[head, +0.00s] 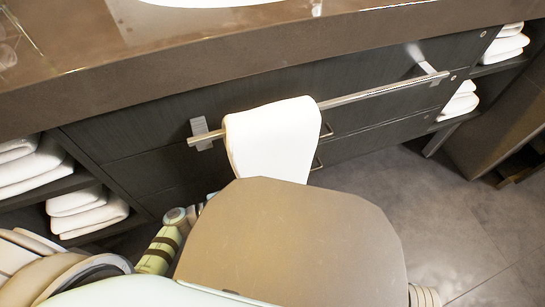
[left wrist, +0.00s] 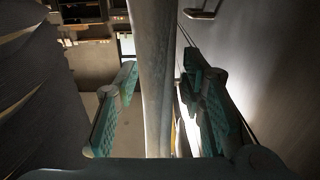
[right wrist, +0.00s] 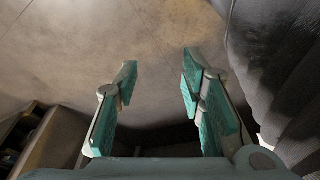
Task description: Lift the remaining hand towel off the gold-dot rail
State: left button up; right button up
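The white hand towel (head: 275,140) hangs folded over the left part of the gold-dot rail (head: 380,90) on the vanity front. Its lower end is hidden behind my own body panel in the head view. In the left wrist view my left gripper (left wrist: 158,80) is open. A pale grey upright band (left wrist: 155,70), probably the towel seen edge-on, stands between its fingers, and I cannot tell whether they touch it. My right gripper (right wrist: 158,82) is open and empty above the floor in the right wrist view. Neither gripper shows in the head view.
The brown countertop (head: 200,55) overhangs above the rail. Folded white towels (head: 90,210) lie on open shelves at the left, with more towels (head: 460,102) at the right. Drawer handles (head: 325,131) sit below the rail. The grey floor (head: 440,200) is clear at the lower right.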

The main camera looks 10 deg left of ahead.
pick_arm(q)
grip_shut()
jog(key=shift+r, duration=0.15)
